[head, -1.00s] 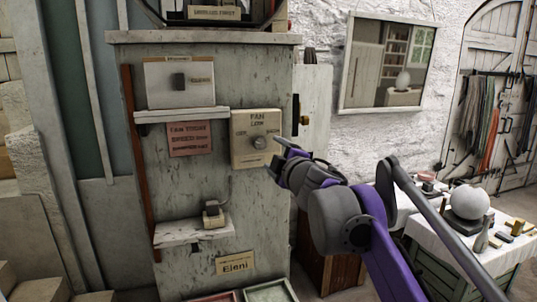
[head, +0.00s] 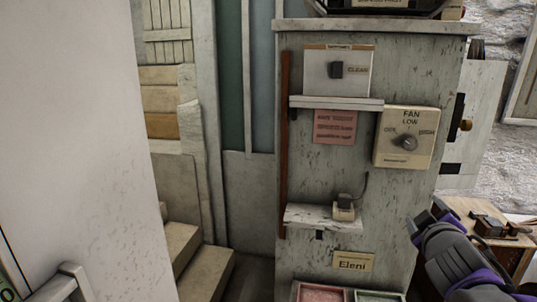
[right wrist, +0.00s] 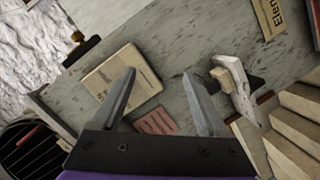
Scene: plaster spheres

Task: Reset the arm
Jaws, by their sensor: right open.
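My right gripper (head: 428,218) is at the lower right of the head view, in front of the cabinet's right edge and below the fan control box (head: 405,137). In the right wrist view its two fingers (right wrist: 163,100) are spread apart with nothing between them. They point toward the cabinet face, and the fan control box (right wrist: 122,84) shows behind the left finger. The fingers are apart from the box as far as I can tell. My left gripper does not show in the head view.
The grey cabinet (head: 300,200) carries an upper shelf (head: 335,103), a lower shelf (head: 310,214) with a small block device (head: 344,208), and an "Eleni" label (head: 353,261). A white panel (head: 75,130) fills the left. Steps (head: 205,270) stand between. A wooden table (head: 490,215) is behind my right arm.

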